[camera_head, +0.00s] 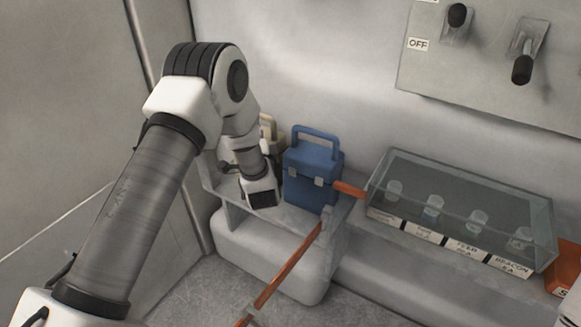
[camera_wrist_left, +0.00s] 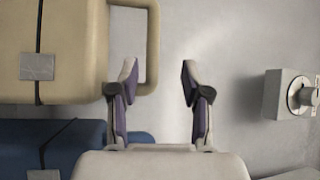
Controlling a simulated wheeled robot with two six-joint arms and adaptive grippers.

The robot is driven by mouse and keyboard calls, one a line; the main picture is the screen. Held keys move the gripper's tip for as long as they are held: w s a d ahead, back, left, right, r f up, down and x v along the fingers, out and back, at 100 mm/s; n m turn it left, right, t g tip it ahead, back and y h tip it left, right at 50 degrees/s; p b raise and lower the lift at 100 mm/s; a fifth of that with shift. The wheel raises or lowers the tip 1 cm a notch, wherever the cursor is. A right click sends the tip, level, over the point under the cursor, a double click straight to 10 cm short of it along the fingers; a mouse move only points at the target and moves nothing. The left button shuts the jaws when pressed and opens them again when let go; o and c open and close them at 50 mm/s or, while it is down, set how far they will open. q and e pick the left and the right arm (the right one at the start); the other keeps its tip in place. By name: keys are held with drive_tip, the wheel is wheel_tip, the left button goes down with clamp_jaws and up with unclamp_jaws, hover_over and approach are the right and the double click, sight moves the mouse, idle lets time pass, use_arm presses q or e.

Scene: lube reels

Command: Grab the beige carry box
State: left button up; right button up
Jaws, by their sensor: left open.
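The beige carry box (camera_head: 267,128) stands on a grey shelf behind my left arm, which hides most of it in the head view. In the left wrist view the beige box (camera_wrist_left: 60,60) fills the upper left, with its looped handle (camera_wrist_left: 152,45) pointing right. My left gripper (camera_wrist_left: 159,75) is open. The outer bar of the handle lies between its two fingers in this picture, with the left fingertip over the handle's opening. No grip on it shows, and I cannot tell the depth. In the head view the left fingers are hidden. My right gripper is not in view.
A blue carry box (camera_head: 310,175) stands right beside the beige one on the shelf. An orange bar (camera_head: 285,268) slants up to the shelf's front. A clear-topped case (camera_head: 460,203) with labelled knobs is to the right. A switch panel (camera_head: 480,60) hangs on the wall.

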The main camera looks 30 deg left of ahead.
use_arm(q)
drive_tip(key=x, duration=0.5)
drive_tip(key=f+x, duration=0.1)
drive_tip(key=x, duration=0.2)
drive_tip(key=shift+w+a, duration=0.15)
drive_tip(key=shift+r, duration=0.15)
clamp_jaws()
